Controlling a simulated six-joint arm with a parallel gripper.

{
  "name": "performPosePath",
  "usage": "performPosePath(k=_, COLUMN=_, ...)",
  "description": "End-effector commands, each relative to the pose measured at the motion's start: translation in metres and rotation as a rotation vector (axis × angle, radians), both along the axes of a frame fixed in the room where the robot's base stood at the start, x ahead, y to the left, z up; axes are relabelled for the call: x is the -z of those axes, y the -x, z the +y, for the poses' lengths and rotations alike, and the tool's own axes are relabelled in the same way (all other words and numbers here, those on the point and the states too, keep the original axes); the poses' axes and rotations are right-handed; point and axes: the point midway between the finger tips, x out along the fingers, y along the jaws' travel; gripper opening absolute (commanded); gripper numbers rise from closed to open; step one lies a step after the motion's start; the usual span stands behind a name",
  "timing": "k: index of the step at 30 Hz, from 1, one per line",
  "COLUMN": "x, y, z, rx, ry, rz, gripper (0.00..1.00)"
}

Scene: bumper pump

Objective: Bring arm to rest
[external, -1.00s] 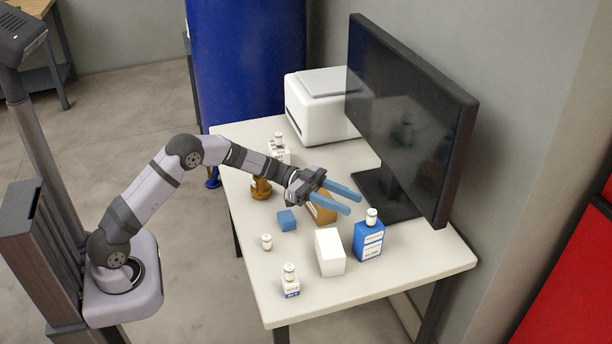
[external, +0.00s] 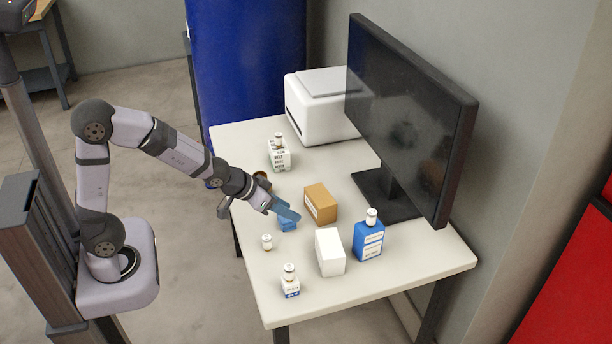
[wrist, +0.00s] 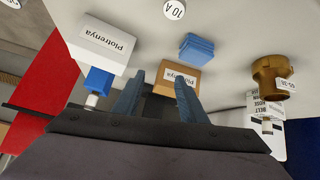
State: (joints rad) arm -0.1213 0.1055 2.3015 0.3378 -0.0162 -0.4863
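In the external view the fingers overlap a small blue block (external: 288,225), which also shows whole in the wrist view (wrist: 197,48). Whether they touch cannot be told from the external view; in the wrist view the block stands clear of them. A brown box (external: 321,203) stands beyond the fingertips and shows behind them in the wrist view (wrist: 178,80).

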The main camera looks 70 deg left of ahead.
Motion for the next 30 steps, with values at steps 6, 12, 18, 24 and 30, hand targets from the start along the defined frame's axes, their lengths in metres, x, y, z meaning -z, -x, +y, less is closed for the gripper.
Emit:
performPosePath(k=6, x=0.044, y=0.119, z=-0.027, rx=-0.056, ry=0.060, rz=0.326, gripper=0.38)
performPosePath(k=12, x=0.093, y=0.191, z=-0.043, rx=0.101, ry=0.007, rz=0.576, gripper=0.38)
performPosePath(k=18, x=0.098, y=0.245, z=-0.056, rx=0.264, ry=-0.014, rz=0.758, gripper=0.38)
performPosePath(k=24, x=0.057, y=0.244, z=-0.056, rx=0.256, ry=-0.014, rz=0.754, gripper=0.38)
performPosePath(k=30, x=0.008, y=0.243, z=-0.055, rx=0.254, ry=-0.014, rz=0.753, gripper=0.38)
